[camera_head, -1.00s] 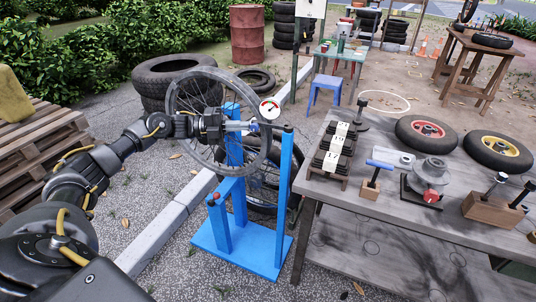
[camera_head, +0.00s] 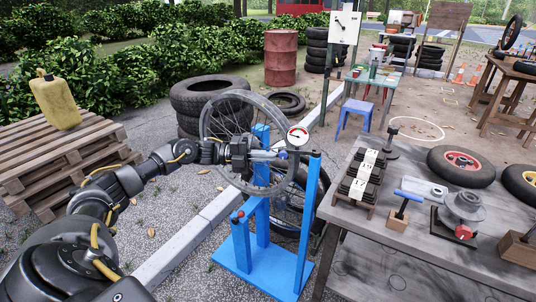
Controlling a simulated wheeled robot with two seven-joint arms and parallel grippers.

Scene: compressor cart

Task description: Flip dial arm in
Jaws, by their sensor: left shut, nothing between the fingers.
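A blue wheel stand (camera_head: 262,258) stands on the ground in the middle of the head view, with a spoked wheel (camera_head: 211,112) mounted upright in it. A round dial with a white face and red marks (camera_head: 298,136) sits at the top of the stand's right side, near the wheel's rim. My left gripper (camera_head: 272,154) is shut at the wheel's right side, just left of and below the dial. A light bar shows at its fingertips; whether they touch it, I cannot tell. The dial arm is small and partly hidden by the gripper. My right gripper is not in view.
A grey workbench (camera_head: 360,238) is close on the right, holding a rack of white-labelled blocks (camera_head: 362,172), a blue-handled tool (camera_head: 408,196) and tyres (camera_head: 460,166). Stacked tyres (camera_head: 208,90) stand behind the wheel. A pallet stack (camera_head: 60,165) is at left.

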